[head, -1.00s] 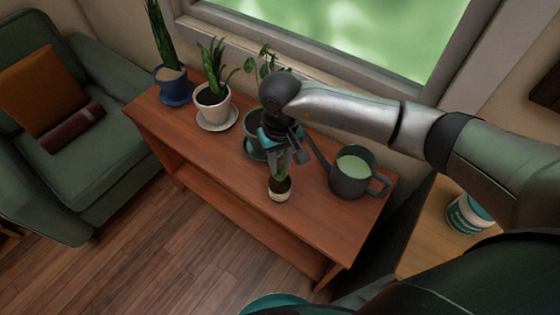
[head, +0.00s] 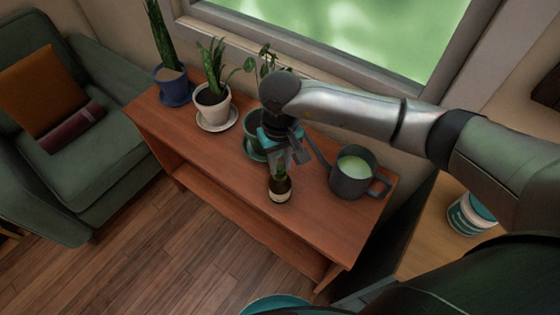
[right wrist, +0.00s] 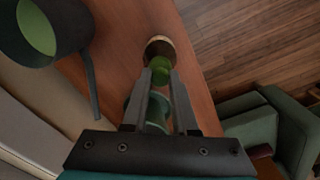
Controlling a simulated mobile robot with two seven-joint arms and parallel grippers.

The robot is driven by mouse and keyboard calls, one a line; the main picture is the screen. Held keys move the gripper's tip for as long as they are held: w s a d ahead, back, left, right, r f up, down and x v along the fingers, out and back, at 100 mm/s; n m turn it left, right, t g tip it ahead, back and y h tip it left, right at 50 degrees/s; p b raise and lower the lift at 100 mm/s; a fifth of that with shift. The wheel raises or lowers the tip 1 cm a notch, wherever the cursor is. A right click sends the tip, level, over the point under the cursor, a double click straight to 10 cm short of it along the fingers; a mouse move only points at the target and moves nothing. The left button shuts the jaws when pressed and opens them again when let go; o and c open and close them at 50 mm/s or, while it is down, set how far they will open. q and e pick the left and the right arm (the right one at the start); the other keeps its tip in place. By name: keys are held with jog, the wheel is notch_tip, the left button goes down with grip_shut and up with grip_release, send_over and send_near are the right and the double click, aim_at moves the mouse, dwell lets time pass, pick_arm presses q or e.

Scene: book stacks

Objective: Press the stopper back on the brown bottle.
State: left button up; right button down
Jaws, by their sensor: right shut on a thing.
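The brown bottle (head: 281,188) with a cream label stands upright near the front edge of the wooden bench. It also shows in the right wrist view (right wrist: 159,46), just past my fingertips. My right gripper (head: 284,168) points down at its top. In the right wrist view my right gripper (right wrist: 163,78) is shut on a green piece (right wrist: 159,68) that looks like the stopper. It lines up with the bottle's top, but I cannot tell whether it touches or is seated. The fingers hide part of the neck. My left gripper is not in view.
A dark watering can (head: 350,183) stands close right of the bottle. A green pot (head: 252,146) is just behind my gripper. White (head: 212,112) and blue (head: 174,90) plant pots stand farther left. The bench (head: 215,165) is clear at front left.

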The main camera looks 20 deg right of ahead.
jog(key=shift+c, duration=0.6)
grip_release()
jog(key=shift+r+p, duration=2.05)
jog(key=shift+r, duration=1.45)
jog(key=shift+c, duration=0.4)
grip_shut()
jog(key=shift+f, duration=0.2)
